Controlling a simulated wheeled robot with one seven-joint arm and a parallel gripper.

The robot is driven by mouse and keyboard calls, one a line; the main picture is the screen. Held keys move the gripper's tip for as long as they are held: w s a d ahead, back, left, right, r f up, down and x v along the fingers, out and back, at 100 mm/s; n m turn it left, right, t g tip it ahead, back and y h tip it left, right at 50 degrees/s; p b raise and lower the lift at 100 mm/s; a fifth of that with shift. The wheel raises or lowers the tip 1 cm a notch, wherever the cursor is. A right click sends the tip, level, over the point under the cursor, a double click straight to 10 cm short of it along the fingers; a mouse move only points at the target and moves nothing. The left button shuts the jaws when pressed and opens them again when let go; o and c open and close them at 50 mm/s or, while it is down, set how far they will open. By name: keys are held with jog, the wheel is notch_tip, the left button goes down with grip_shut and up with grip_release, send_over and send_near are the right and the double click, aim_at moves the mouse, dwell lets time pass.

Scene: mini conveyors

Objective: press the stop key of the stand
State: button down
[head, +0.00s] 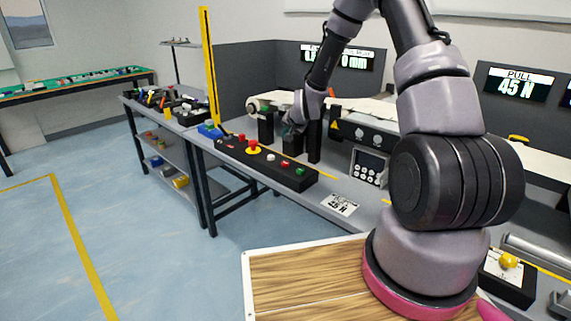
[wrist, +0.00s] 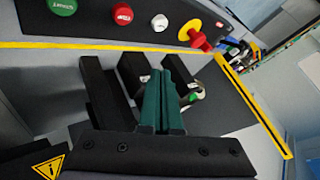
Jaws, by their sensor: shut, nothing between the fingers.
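The stand's control box (head: 232,152) is a long black box with a row of keys along the table's front edge. The red key (head: 284,164) sits between a white key (head: 270,157) and a green key (head: 300,171). In the wrist view the red key (wrist: 122,14) carries pale lettering that looks like STOP; the green key (wrist: 62,5) seems to read START. A red mushroom button on a yellow base (head: 253,148) is beyond the white key (wrist: 159,22). My gripper (head: 290,130) is shut and empty, behind the box and apart from the keys. Its teal fingers (wrist: 161,78) show in the wrist view.
Black upright blocks (head: 314,142) stand close around my gripper, before the conveyor belt (head: 375,108). A yellow post (head: 209,65) rises at the left. The floor in front is clear.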

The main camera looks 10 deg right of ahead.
aim_at(286, 164)
jog(key=shift+f, duration=4.35)
jog(key=shift+f, duration=0.1)
jog(key=shift+f, duration=0.3)
jog(key=shift+f, duration=0.45)
jog(key=shift+r, duration=0.85)
jog(key=shift+r, duration=0.1)
jog(key=shift+r, duration=2.4)
